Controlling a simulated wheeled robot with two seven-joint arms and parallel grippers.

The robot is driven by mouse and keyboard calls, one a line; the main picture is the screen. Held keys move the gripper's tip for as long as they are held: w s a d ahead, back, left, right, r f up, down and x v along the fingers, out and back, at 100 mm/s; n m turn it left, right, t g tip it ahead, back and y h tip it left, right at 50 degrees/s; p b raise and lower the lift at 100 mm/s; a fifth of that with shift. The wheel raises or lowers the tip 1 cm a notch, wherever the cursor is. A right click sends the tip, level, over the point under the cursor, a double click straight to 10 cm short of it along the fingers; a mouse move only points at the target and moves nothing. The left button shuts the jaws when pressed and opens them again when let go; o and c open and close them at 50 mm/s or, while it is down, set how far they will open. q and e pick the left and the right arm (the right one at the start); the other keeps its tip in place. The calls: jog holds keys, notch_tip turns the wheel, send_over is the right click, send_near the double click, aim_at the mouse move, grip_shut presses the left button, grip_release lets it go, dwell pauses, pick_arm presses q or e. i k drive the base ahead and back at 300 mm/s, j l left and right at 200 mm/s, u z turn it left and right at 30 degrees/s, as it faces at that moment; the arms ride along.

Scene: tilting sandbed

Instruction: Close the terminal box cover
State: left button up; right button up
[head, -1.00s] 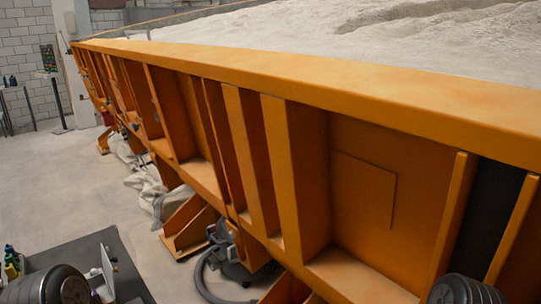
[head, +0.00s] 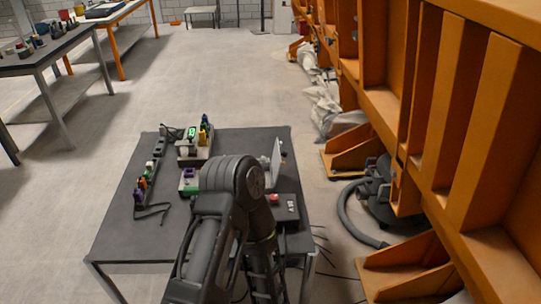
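A thin pale grey upright panel (head: 275,158), which looks like an open cover, stands at the right side of a dark table. The box it belongs to cannot be made out, because my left arm covers much of that part of the table. A dark box with a red button (head: 287,208) lies at the table's right edge, in front of the panel. My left arm reaches over the table from the bottom of the head view. Its gripper is hidden behind its own links. My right arm and gripper do not show.
The dark table (head: 115,225) also holds a device with a green display (head: 192,136) and several small coloured parts with a cable at the left. An orange steel frame (head: 390,120) stands close on the right, with a vacuum cleaner (head: 372,198) by it. Floor behind is open.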

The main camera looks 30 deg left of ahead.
aim_at(276, 161)
jog(key=u, duration=1.15)
